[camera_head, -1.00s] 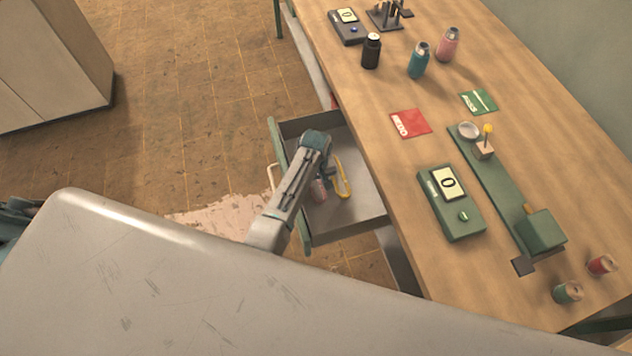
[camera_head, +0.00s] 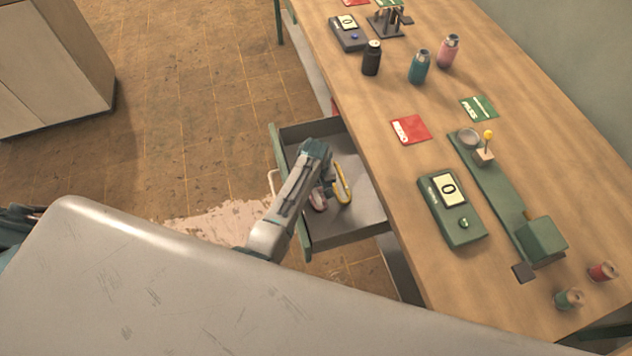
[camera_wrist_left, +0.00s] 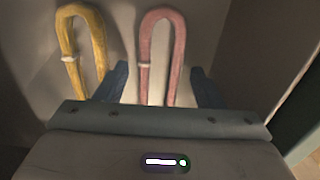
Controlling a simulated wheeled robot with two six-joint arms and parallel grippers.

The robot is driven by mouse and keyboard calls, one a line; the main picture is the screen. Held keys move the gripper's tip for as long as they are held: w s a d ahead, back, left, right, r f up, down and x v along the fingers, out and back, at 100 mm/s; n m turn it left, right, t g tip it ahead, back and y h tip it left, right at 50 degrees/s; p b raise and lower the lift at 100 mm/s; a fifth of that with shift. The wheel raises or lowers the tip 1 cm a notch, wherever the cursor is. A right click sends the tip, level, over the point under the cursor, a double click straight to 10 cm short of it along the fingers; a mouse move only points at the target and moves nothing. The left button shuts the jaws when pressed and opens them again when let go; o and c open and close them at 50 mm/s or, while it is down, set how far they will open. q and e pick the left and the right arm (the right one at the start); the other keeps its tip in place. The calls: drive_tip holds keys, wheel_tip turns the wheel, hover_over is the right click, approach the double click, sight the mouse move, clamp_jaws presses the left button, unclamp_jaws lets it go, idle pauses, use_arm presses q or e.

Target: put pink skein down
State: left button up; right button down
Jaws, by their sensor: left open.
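The pink skein (camera_wrist_left: 161,50), a long loop with a pale band, lies in the open drawer (camera_head: 352,230). Part of it also shows in the head view (camera_head: 317,201), below my left wrist. My left gripper (camera_wrist_left: 160,70) is open, with one dark finger on each side of the pink skein. I cannot tell whether either finger touches it. The skein's near end is hidden behind the gripper body. A yellow skein (camera_wrist_left: 83,45) lies to its left in the wrist view, and right of it in the head view (camera_head: 343,184). My right gripper is not in view.
The drawer walls stand close around my left gripper. The wooden bench (camera_head: 390,185) is to the right, carrying a green scale (camera_head: 452,208), a green winding device (camera_head: 541,240), red and green cards, bottles and two small spools.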

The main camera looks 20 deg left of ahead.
sight(316, 195)
use_arm(q)
wheel_tip(316, 195, up, 12)
drive_tip(key=b, duration=0.1)
drive_tip(key=shift+f, duration=0.1)
idle(0.4)
